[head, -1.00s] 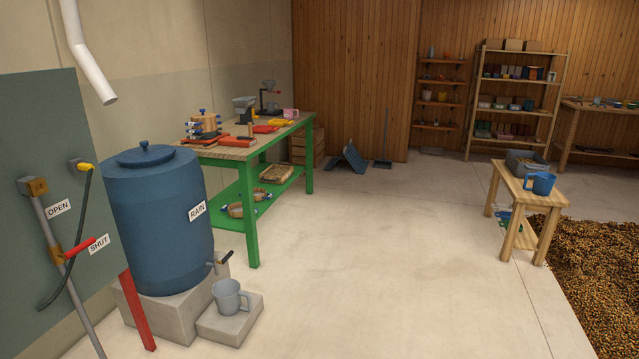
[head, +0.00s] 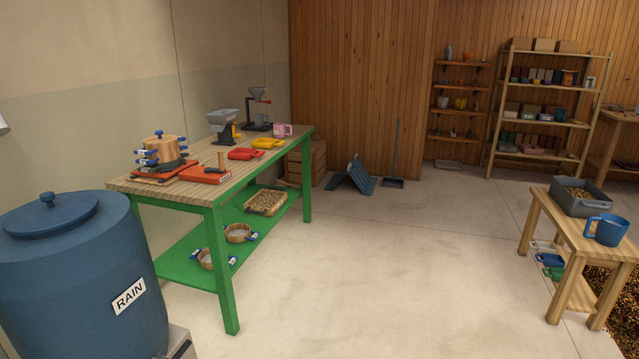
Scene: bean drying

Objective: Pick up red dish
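A small red dish (head: 246,154) lies on the wooden top of the green-legged workbench (head: 133,188), near the middle of its length. A yellow dish (head: 267,143) lies just behind it. A red box-like item (head: 205,175) sits nearer on the same top, beside a red flat item under a wooden pot (head: 161,150). Neither of my grippers shows in the head view.
A blue rain barrel (head: 75,265) stands at the front left, near the bench's close end. The concrete floor (head: 370,260) right of the bench is clear. A low wooden stand (head: 565,220) with a grey bin (head: 580,200) and blue jug (head: 606,230) is at right.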

